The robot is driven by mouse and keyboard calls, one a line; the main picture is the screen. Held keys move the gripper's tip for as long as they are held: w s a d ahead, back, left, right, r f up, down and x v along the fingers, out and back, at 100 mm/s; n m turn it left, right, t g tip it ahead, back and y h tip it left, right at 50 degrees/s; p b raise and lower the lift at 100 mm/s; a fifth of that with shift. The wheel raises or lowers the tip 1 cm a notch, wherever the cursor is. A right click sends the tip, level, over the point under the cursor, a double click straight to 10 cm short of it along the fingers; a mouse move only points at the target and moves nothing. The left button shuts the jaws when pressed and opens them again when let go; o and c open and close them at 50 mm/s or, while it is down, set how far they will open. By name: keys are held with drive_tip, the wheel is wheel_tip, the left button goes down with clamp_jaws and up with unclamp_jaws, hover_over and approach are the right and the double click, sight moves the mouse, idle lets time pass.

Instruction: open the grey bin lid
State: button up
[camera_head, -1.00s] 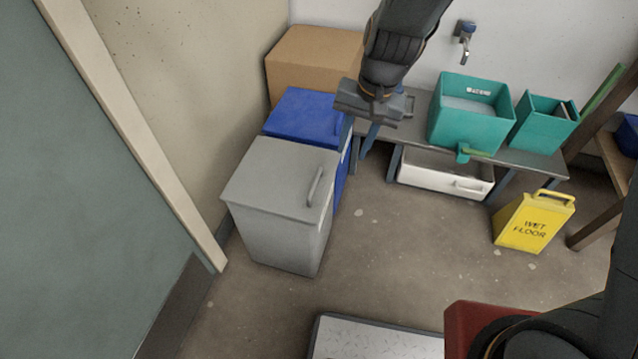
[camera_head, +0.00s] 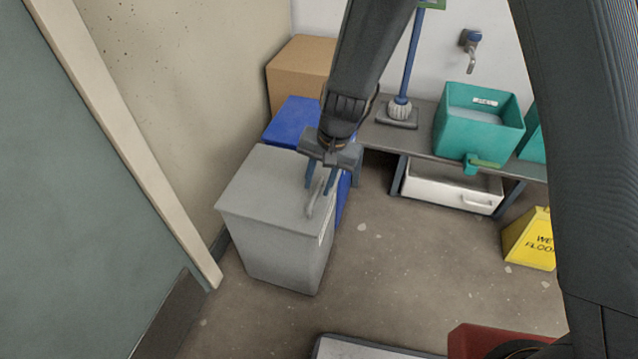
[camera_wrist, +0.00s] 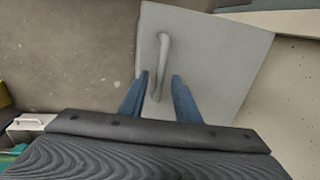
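The grey bin (camera_head: 275,255) stands on the floor beside the wall, and its grey lid (camera_head: 265,188) is shut. A bar handle (camera_head: 315,203) runs along the lid's right edge. In the wrist view the lid (camera_wrist: 215,60) lies below my gripper, with the handle (camera_wrist: 162,60) pointing in between the fingers. My gripper (camera_head: 321,184) is above the handle, its two blue fingers apart. In the wrist view my gripper (camera_wrist: 160,85) is open with the handle's near end between the fingertips. I cannot tell whether either finger touches it.
A blue bin (camera_head: 294,122) stands right behind the grey one, with a cardboard box (camera_head: 300,72) beyond. A bench with a teal bucket (camera_head: 478,120) and a white drawer (camera_head: 452,190) is to the right. A yellow wet-floor sign (camera_head: 530,240) stands on otherwise open floor.

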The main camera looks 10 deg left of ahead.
drive_tip(key=shift+f, duration=0.1)
clamp_jaws()
drive_tip(key=shift+r+p, duration=0.25)
drive_tip(key=shift+p, duration=0.2)
